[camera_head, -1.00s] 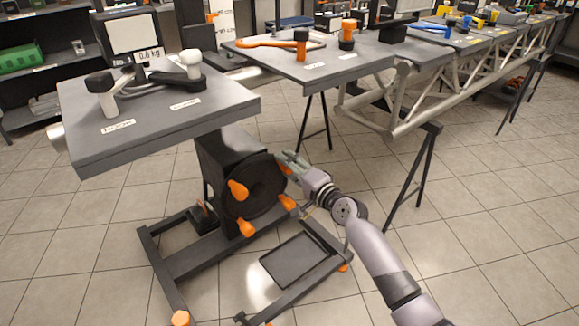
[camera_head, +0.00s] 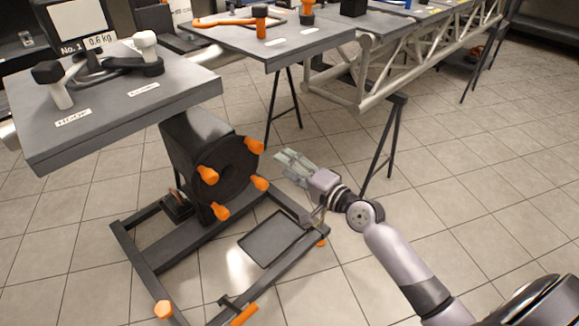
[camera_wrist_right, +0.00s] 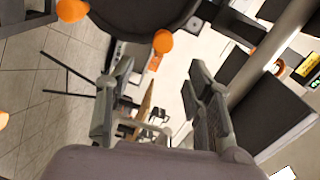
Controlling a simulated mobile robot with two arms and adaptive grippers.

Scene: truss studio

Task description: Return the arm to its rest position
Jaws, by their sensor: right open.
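My right arm comes in from the lower right in the head view. Its gripper (camera_head: 290,165) is in the air to the right of a black wheel with orange knobs (camera_head: 228,178), apart from it. In the right wrist view the two fingers of my right gripper (camera_wrist_right: 160,105) stand wide apart with nothing between them. The wheel also shows at the top of the right wrist view (camera_wrist_right: 145,12). My left gripper is in neither current view.
The wheel belongs to a stand with a grey tabletop (camera_head: 120,110) and a dark floor frame (camera_head: 190,262). A second grey table (camera_head: 290,45) and a metal truss (camera_head: 400,60) stand behind. Tiled floor (camera_head: 470,200) is open on the right.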

